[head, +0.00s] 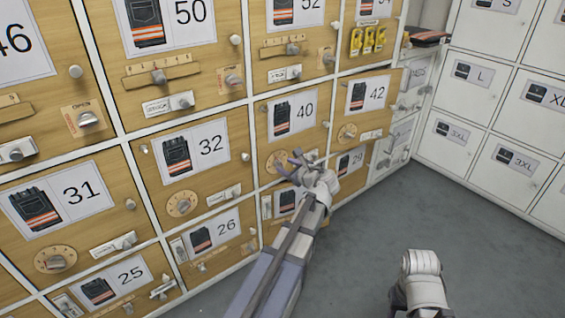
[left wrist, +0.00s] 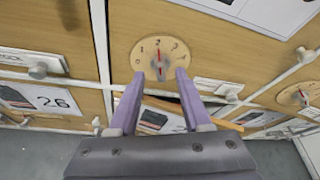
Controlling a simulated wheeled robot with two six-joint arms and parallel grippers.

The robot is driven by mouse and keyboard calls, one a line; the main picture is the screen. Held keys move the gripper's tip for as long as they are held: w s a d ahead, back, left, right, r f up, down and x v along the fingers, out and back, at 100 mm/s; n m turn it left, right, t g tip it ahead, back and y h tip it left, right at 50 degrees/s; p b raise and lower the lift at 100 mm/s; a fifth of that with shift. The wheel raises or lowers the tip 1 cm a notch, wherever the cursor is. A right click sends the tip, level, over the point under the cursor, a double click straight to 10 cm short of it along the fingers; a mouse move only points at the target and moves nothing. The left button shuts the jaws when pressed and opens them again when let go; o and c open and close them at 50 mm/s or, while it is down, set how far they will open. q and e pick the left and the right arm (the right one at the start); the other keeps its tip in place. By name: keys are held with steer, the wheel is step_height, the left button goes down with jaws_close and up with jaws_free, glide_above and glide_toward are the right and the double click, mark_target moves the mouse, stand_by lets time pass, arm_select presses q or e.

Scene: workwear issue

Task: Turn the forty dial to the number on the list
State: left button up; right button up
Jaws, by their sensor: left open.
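Other wooden doors carry dials, sliders and latches, such as door 32 (head: 218,148) and door 42 (head: 383,86), which stands slightly ajar. White lockers (head: 487,70) line the right wall. The grey floor (head: 365,235) is clear.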

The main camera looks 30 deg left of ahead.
arm_select(q)
steer(key=shift+p+v, duration=0.5)
steer(key=shift+v, duration=1.65)
steer(key=s+d+n+g+h+p, duration=0.45)
steer(key=s+d+n+p, duration=0.3)
steer(key=s+d, duration=0.6)
steer(key=s+d+n+g+h+p, duration=0.3)
steer(key=s+d+n+h+p, duration=0.45)
steer(key=d, duration=0.95)
step_height(320, 180, up, 37)
steer(key=s+n+y+p, duration=0.1)
steer(key=s+p, duration=0.1)
steer(key=p, duration=3.3)
steer(key=shift+d+f+p, duration=0.2)
steer(key=shift+d+p, duration=0.05)
steer(key=shift+p, duration=0.05)
steer(key=shift+a, duration=0.1)
